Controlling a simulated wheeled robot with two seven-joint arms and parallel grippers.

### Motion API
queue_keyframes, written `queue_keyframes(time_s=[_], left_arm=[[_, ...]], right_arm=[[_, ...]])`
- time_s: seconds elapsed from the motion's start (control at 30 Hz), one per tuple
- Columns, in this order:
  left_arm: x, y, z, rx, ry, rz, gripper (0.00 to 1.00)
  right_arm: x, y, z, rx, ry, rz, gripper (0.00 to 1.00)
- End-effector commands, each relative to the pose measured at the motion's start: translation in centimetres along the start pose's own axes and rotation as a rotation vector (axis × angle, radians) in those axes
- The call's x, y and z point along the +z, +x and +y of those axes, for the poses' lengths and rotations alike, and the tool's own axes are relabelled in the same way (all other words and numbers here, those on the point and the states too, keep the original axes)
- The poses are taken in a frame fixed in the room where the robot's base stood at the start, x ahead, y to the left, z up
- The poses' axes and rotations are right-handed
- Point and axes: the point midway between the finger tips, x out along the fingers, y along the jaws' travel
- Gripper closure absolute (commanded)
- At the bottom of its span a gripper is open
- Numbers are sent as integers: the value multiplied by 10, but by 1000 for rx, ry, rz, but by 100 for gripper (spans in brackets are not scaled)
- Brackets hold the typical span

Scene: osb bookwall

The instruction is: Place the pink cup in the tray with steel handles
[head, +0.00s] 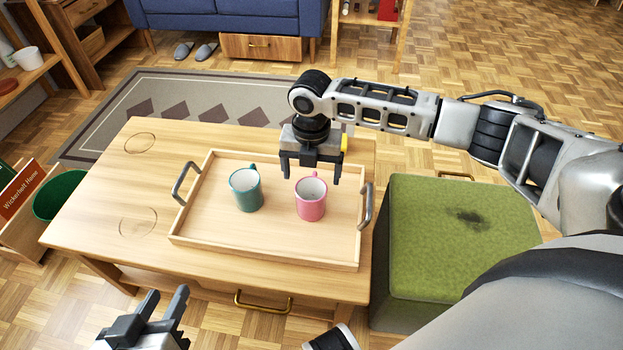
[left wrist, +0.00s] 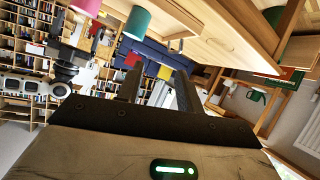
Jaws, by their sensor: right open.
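The pink cup (head: 311,203) stands upright inside the wooden tray (head: 262,254), on its right half. The tray has two steel handles (head: 366,206) and lies on the low wooden table. A teal cup (head: 246,193) stands in the tray, left of the pink one. My right gripper (head: 311,179) is open and empty, just above and behind the pink cup, its fingers pointing down. My left gripper (head: 167,293) is open and empty in front of the table, low in the head view. The left wrist view shows its two spread fingers and the teal cup (left wrist: 137,22).
The wooden table (head: 90,217) has free room left of the tray. A green pouf (head: 461,240) stands right of the table. A green bin (head: 62,196) is at the far left, and a blue sofa (head: 225,20) is behind the rug.

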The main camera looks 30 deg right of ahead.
Motion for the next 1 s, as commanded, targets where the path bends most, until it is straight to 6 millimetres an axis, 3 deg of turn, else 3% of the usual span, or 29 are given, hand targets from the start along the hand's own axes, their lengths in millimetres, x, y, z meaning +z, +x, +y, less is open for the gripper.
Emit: queue_keyframes(time_s=[0.03,0.2,0.33,0.43,0.57,0.7,0.83,1.0], left_arm=[[0,-1,-1,-6,-3,-22,64],[12,0,-4,-17,-8,-83,64],[16,2,-6,-23,-14,-102,64],[17,3,-7,-26,-18,-107,64],[18,5,-8,-27,-18,-110,64],[17,5,-8,-27,-17,-108,64],[16,5,-8,-27,-17,-106,64],[15,4,-7,-25,-15,-102,64]], right_arm=[[1,-16,0,2,-1,-2,15],[0,-41,0,1,-1,0,15],[-1,-49,0,1,1,1,15],[-13,-42,8,28,25,8,15],[-58,-13,34,142,147,49,15],[-126,10,69,345,418,158,15],[-176,11,88,523,743,309,15],[-210,0,86,701,1237,525,15]])
